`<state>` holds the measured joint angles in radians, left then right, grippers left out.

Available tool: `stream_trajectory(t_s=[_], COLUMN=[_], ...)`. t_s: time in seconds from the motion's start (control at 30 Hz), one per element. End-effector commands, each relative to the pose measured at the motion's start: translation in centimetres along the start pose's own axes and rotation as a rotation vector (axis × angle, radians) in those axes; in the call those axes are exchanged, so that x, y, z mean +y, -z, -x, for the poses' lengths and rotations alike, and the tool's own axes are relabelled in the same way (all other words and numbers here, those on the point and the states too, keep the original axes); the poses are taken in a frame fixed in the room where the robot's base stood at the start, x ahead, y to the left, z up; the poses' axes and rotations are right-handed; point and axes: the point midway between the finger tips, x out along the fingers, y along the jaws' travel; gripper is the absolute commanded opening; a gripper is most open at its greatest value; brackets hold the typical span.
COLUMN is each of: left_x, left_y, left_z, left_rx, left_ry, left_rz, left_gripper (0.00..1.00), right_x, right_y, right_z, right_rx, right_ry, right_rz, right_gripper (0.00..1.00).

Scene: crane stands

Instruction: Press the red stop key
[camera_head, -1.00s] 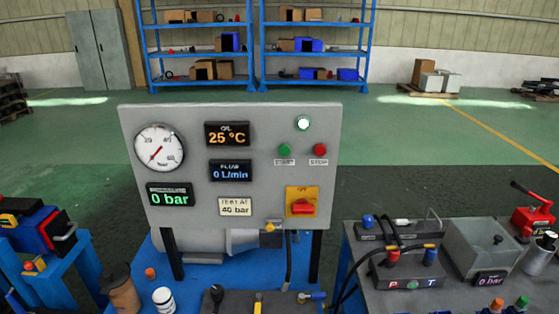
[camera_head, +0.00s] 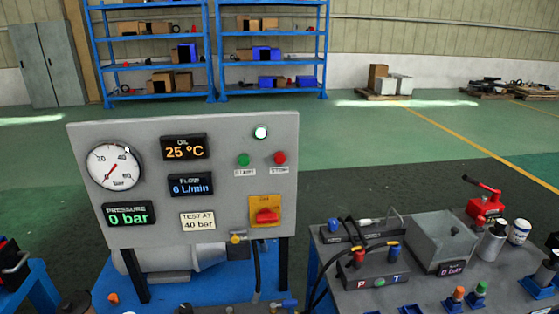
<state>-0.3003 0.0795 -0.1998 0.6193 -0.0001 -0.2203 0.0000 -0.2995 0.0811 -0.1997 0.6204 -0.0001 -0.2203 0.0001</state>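The red stop key (camera_head: 280,158) is a small round button at the upper right of the grey upright control panel (camera_head: 215,215), with a label reading STOP under it. The green start key (camera_head: 243,160) sits just left of it. A white round lamp (camera_head: 261,133) glows above the two keys. Neither of my grippers shows in the head view, and nothing covers the stop key.
The panel stands on a blue bench (camera_head: 205,285). To the right, a grey table (camera_head: 385,292) carries a P/T block (camera_head: 375,270), a grey box (camera_head: 441,240) and a red hand pump (camera_head: 484,207). Blue shelves (camera_head: 212,50) stand far behind across open green floor.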

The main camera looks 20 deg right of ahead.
Motion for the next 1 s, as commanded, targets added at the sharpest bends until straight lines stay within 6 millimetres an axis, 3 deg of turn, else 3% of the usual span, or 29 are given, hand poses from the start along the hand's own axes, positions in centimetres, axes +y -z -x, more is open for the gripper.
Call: stream_trajectory(t_s=[0.23, 1.0], left_x=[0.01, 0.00], left_y=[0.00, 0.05], left_z=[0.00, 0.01], left_rx=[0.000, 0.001], left_ry=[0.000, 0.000], left_rz=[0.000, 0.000], left_gripper=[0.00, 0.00], right_x=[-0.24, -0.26], right_y=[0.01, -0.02], right_z=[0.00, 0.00], right_rx=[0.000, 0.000], right_ry=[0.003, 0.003], right_rz=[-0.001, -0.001], right_gripper=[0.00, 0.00])
